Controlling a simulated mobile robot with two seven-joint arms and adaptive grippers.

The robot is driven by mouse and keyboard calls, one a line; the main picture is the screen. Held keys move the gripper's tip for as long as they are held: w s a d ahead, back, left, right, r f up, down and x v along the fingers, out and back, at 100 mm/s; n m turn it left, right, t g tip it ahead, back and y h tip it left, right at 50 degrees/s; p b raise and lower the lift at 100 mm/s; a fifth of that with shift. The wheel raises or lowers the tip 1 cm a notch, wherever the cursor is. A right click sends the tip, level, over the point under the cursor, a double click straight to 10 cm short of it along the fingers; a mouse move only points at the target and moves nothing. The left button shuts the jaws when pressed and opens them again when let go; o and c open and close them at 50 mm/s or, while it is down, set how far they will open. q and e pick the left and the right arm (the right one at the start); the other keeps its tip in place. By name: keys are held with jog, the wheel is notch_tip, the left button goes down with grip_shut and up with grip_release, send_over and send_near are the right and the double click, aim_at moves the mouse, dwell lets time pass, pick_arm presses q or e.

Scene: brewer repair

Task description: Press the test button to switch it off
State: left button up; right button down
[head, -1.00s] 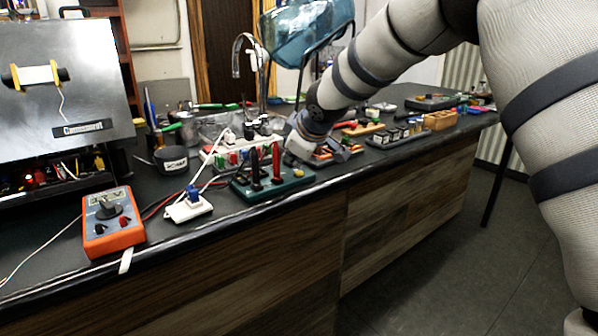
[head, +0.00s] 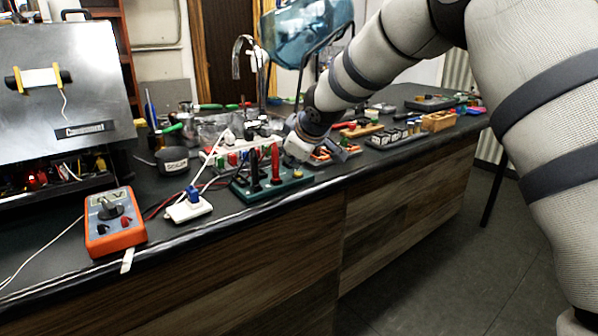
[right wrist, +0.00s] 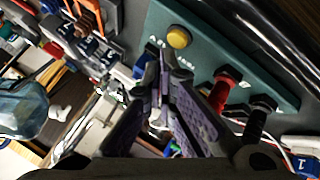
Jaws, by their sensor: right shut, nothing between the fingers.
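A teal test board (head: 243,192) lies near the bench's front edge, with a black and a red plug standing on it. Its round yellow button (head: 297,173) is at the right end; it also shows in the right wrist view (right wrist: 178,37), uncovered. My right gripper (head: 291,160) reaches down from the right at the board's back right corner. In the right wrist view, the gripper (right wrist: 160,55) is shut and empty, its tips beside the button. I cannot tell whether they touch it. My left gripper is not in view.
An orange multimeter (head: 113,224) and a white socket block (head: 187,209) with a blue plug stand left of the board. A white power strip (head: 220,160) lies behind it. Trays of small parts (head: 395,138) fill the bench to the right. The floor in front is clear.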

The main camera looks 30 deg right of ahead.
aim_at(295, 174)
notch_tip(295, 174, up, 5)
jog(key=shift+f+p, duration=0.15)
jog(key=shift+p, duration=0.4)
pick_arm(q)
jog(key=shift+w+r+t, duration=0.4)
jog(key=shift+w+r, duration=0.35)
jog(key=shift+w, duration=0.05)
pick_arm(e)
jog(key=shift+r, duration=0.6)
jog(key=shift+f, duration=0.1)
